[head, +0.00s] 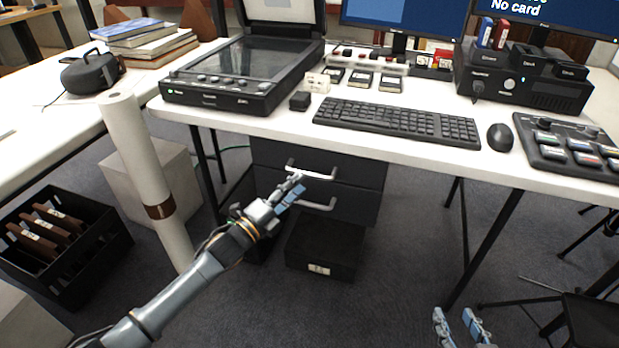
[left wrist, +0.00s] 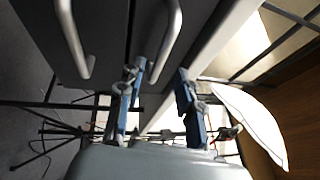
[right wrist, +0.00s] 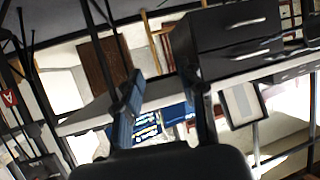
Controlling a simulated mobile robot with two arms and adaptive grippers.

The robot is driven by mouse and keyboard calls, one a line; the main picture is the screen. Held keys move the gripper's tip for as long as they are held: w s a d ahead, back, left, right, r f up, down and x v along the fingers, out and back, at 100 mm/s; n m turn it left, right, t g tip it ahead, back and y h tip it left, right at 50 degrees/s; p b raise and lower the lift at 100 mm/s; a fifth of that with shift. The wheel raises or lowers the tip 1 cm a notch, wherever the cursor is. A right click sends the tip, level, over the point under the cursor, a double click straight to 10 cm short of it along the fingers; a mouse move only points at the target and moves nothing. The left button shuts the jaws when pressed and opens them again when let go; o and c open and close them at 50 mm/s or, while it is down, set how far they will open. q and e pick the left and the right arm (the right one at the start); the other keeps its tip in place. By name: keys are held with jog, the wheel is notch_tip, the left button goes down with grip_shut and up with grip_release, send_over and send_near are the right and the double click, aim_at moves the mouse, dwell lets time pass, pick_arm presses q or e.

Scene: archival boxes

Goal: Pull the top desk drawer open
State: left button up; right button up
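The dark drawer unit hangs under the white desk. Its top drawer (head: 275,155) looks shut, with a silver bar handle (head: 318,175); a second drawer with a like handle (head: 320,207) is below. My left gripper (head: 297,184) is at the left part of the top handle. In the left wrist view its fingers (left wrist: 160,68) are apart, and the top handle (left wrist: 172,30) lies in line with the gap between them; contact cannot be told. My right gripper (head: 461,318) is open and empty, low at the right, well away from the drawers (right wrist: 240,35).
The desk (head: 400,150) carries a scanner (head: 240,70), keyboard (head: 395,122) and mouse (head: 500,137). A white roll (head: 150,180) stands left of my left arm. A black bin (head: 325,250) sits on the floor below the drawers.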

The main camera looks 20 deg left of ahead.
aim_at(309, 175)
pick_arm(q)
jog(key=shift+b+x, duration=0.45)
jog(key=shift+x, duration=2.4)
pick_arm(e)
jog(key=shift+w+a+r+t+y, duration=0.2)
jog(key=shift+w+r+t, duration=0.15)
jog(key=shift+r+t, duration=0.35)
jog(key=shift+w+a+r+t+y, duration=0.2)
jog(key=shift+w+r+t, duration=0.15)
jog(key=shift+r, duration=0.6)
jog(key=shift+w+a+r+t+y, duration=0.1)
jog(key=shift+w+a+r+t, duration=0.2)
jog(key=shift+r+t, duration=0.4)
jog(key=shift+d+r, duration=0.1)
jog(key=shift+r, duration=0.05)
pick_arm(q)
grip_shut()
